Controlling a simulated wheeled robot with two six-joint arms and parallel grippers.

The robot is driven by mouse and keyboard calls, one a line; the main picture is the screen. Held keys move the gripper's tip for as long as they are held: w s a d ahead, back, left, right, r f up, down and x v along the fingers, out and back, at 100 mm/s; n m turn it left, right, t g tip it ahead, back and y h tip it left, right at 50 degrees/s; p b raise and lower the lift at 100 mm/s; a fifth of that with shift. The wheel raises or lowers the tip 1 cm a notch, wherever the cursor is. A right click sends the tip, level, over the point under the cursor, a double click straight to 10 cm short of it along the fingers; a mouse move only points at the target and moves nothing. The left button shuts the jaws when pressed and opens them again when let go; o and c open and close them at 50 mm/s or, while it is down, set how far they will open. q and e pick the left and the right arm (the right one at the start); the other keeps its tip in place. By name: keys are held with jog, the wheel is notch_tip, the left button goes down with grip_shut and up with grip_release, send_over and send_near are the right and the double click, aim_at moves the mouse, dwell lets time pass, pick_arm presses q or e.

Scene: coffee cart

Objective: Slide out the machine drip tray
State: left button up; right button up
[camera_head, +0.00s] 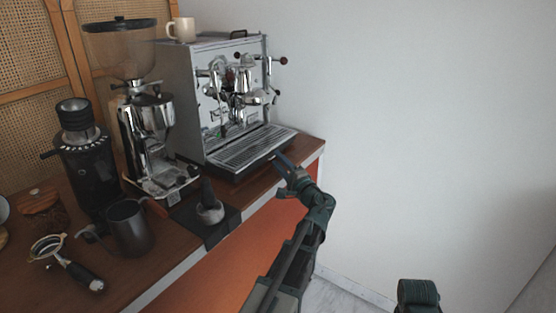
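The drip tray (252,147) is a slatted metal tray with a dark front edge at the base of the silver espresso machine (184,89). It projects forward over the wooden counter. My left gripper (281,160) is at the right end of the tray's front edge, very close to it; I cannot tell whether it touches. Its fingers are small and dark here, so whether they are open or shut is unclear. My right gripper is not in view; only a dark part of my other arm shows at the bottom right.
A grinder (150,130) stands left of the machine. A tamper (209,207) sits on a black mat (224,229) in front. A dark pitcher (130,229) and a portafilter (78,270) are at the left. A cup (183,30) rests on the machine. The right side is open before a bare wall.

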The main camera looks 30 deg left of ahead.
pick_arm(q)
jog(key=shift+w+a, duration=0.15)
jog(key=shift+a, duration=0.1)
jog(key=shift+c, duration=0.3)
grip_shut()
dwell(1.0)
